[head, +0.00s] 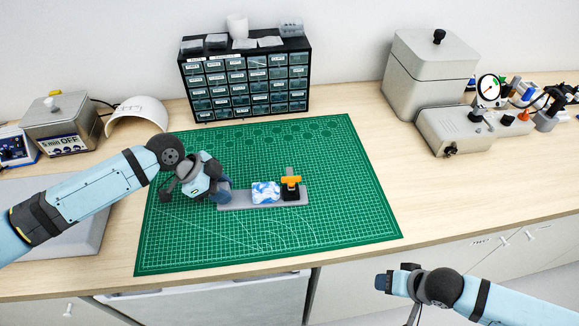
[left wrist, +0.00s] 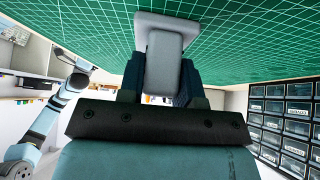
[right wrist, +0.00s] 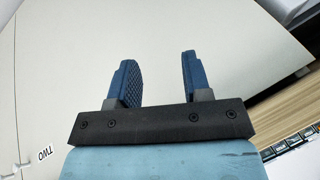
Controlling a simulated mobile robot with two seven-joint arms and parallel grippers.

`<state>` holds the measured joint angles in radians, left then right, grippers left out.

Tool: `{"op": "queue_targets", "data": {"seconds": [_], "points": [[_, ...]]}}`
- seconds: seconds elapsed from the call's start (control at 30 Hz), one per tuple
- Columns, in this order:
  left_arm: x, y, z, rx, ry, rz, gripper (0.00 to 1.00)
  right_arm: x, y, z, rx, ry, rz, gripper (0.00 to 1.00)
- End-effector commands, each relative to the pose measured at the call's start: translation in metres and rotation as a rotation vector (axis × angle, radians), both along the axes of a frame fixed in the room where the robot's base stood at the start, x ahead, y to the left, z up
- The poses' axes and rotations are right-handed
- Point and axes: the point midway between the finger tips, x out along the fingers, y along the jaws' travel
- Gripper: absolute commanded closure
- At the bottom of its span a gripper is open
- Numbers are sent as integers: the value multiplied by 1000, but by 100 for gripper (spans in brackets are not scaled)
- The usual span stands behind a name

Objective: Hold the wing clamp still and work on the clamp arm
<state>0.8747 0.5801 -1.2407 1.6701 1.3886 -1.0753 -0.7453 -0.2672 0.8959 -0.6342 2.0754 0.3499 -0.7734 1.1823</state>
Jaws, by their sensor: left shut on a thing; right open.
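The wing clamp (head: 235,199) is a long grey bar lying on the green mat. A blue-and-white block (head: 265,192) sits on its middle. Near its right end a black mount carries an orange piece (head: 291,180), which looks like the clamp arm; its exact pose is too small to tell. My left gripper (head: 222,191) is shut on the left end of the wing clamp. In the left wrist view a grey end (left wrist: 163,62) sits between the fingers. My right gripper (head: 381,283) is open and empty, off the bench's front edge; its parted fingers show in the right wrist view (right wrist: 160,78).
The green cutting mat (head: 340,210) is otherwise clear. A drawer cabinet (head: 247,85) stands behind it. A grey lidded box (head: 430,70) and a gauge device (head: 460,130) stand at the back right. A white curved shell (head: 140,112) and a timer box (head: 62,125) are at the left.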

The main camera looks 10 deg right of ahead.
Motion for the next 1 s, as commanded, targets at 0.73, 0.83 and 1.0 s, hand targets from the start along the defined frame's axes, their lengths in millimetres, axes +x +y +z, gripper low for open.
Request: {"op": "queue_targets", "data": {"seconds": [0.73, 0.83, 1.0], "points": [[-3, 1, -7, 8, 9, -3, 100, -15, 137, 146, -26, 396, -209, 55], [-3, 1, -7, 8, 9, -3, 100, -10, 147, 167, -51, 391, -203, 55], [-3, 1, -7, 8, 9, -3, 100, 24, 160, 190, -125, 362, -168, 55]]}}
